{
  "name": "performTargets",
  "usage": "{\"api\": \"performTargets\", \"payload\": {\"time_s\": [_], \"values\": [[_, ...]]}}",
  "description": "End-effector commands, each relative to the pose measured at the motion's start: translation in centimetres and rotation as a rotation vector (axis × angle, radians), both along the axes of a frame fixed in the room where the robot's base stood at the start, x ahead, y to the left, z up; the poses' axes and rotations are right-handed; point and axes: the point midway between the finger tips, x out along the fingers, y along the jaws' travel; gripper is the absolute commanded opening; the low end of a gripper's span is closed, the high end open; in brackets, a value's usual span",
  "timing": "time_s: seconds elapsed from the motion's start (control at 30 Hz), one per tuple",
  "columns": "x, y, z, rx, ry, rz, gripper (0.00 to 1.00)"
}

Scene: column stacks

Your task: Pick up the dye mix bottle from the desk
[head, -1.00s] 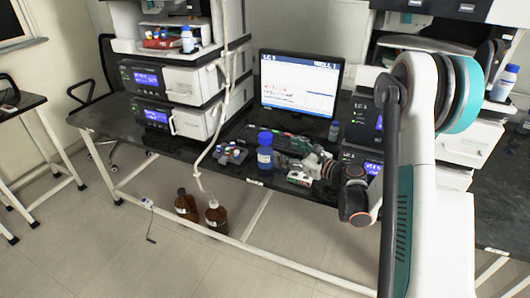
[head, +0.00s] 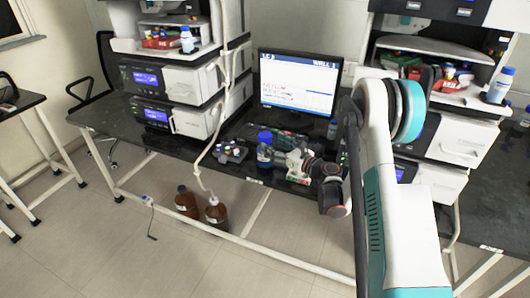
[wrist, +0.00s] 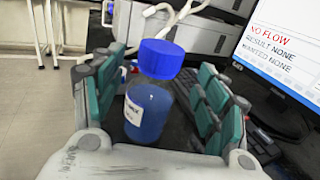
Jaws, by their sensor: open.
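The dye mix bottle (head: 264,154) is a clear bottle of blue liquid with a blue screw cap and a white label. It stands upright at the front of the dark desk (head: 240,172). In the wrist view, the bottle (wrist: 150,112) lies between the teal finger pads of my open gripper (wrist: 162,72), with part of the word "MIX" on its label. Gaps show beside the bottle, wider on the right. In the head view, my gripper (head: 288,160) reaches in from the right, close to the bottle.
A small rack of vials (head: 229,152) stands left of the bottle. A monitor (head: 298,82) and a keyboard are behind it. Instrument stacks (head: 170,95) flank the workspace. A white tube hangs at the left, down to brown bottles (head: 216,213) on the floor.

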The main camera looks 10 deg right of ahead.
Motion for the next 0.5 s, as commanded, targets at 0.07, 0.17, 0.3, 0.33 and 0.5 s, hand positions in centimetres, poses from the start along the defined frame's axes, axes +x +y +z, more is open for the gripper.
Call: {"api": "performTargets", "payload": {"time_s": [0.07,0.17,0.3,0.33,0.5], "values": [[0.4,0.4,-0.1,0.000,0.000,0.002,0.68],[1.4,1.1,-0.2,0.000,0.000,0.003,0.68],[3.2,2.2,-0.3,0.000,0.000,0.003,0.68],[3.5,2.4,-0.2,0.000,0.000,0.002,0.68],[4.4,2.9,0.0,0.000,0.000,0.001,0.68]]}}
